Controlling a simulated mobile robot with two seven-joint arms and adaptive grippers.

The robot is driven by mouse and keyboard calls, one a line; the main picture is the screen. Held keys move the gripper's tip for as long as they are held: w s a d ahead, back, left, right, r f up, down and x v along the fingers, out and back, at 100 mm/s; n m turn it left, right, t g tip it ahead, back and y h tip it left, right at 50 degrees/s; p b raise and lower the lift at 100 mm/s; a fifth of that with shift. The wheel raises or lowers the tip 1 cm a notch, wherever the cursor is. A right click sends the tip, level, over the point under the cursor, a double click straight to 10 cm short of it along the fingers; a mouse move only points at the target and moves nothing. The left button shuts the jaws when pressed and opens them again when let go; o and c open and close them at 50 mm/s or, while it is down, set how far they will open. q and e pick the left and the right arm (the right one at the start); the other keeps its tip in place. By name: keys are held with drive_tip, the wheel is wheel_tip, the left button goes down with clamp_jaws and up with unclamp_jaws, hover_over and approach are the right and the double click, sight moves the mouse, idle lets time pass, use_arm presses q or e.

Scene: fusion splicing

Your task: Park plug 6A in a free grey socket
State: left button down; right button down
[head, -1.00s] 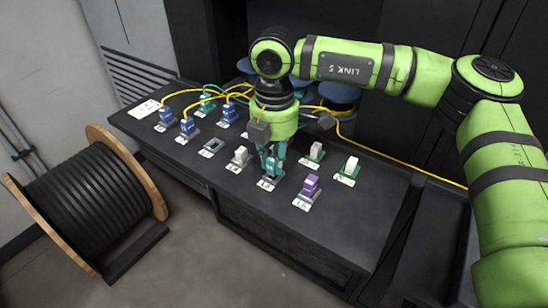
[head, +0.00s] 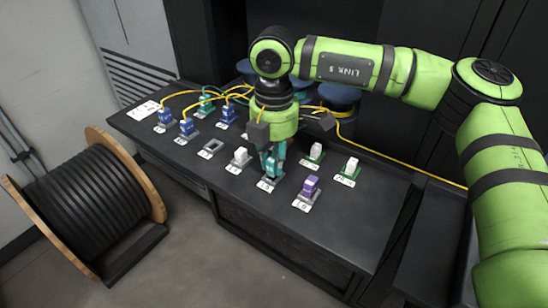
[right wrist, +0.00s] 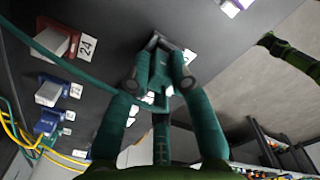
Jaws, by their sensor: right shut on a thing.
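My right gripper (head: 272,162) points down at the front part of the bench and is shut on a teal plug (head: 267,168), which stands upright. The plug is at a grey socket with a white number label in front of it; the fingers partly hide the joint, so I cannot tell how deep it sits. In the right wrist view the teal plug (right wrist: 160,78) is between the fingertips, with grey socket metal (right wrist: 157,42) at its far end. Its mark is not readable. An empty grey socket (head: 211,149) is further left. My left gripper is not in view.
Blue plugs (head: 187,127) with yellow cables stand at left. A cable reel (head: 90,205) is on the floor.

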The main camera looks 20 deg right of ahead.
drive_tip(key=shift+f+b, duration=0.5)
drive_tip(key=shift+f, duration=0.05)
drive_tip(key=c, duration=1)
unclamp_jaws()
drive_tip(key=shift+c, duration=0.2)
drive_tip(key=shift+r, duration=0.15)
wheel_tip(320, 180, up, 12)
